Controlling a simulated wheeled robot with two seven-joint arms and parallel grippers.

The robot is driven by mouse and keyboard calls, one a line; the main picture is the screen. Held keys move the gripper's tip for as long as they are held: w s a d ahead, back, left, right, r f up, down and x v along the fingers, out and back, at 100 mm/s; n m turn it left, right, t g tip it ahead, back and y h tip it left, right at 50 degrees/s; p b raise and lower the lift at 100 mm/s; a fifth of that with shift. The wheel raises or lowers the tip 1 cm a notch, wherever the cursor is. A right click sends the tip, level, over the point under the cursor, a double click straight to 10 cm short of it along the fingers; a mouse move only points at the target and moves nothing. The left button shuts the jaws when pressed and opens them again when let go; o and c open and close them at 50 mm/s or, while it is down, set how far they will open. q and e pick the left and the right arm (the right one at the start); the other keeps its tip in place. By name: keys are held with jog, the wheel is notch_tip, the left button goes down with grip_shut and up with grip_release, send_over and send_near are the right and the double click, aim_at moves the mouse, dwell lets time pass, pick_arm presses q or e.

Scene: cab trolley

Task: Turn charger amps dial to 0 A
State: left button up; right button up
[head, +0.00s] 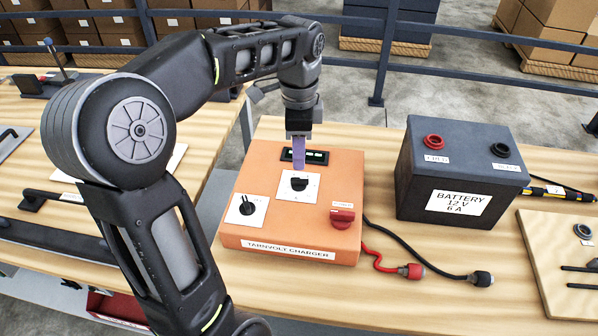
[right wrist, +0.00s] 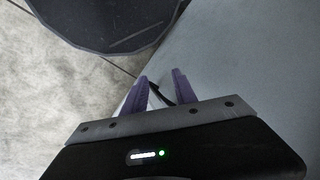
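The orange charger (head: 290,248), labelled "TARNVOLT CHARGER", sits on the wooden bench. It has a black dial (head: 299,184) on a white plate at its middle and another black dial (head: 247,208) on a white plate at front left. The dial scales are too small to read, so I cannot tell which is amps. My left gripper (head: 301,164) points down just above the middle dial; contact is unclear. Its purple fingers overlap in this view, hiding any gap. My right gripper (right wrist: 162,78) shows in the right wrist view with its fingers apart and nothing clearly between them.
A red knob (head: 342,218) is at the charger's right, and a lit display (head: 304,155) is behind the middle dial. Red and black leads end in clamps (head: 481,279) on the bench. A dark battery (head: 460,165) stands at right. A wooden board (head: 560,260) lies farther right.

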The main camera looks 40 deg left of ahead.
aim_at(299, 178)
pick_arm(q)
notch_tip(299, 178, down, 7)
jog(key=shift+f+p, duration=0.1)
jog(key=shift+p, duration=0.2)
grip_shut()
dwell(0.4)
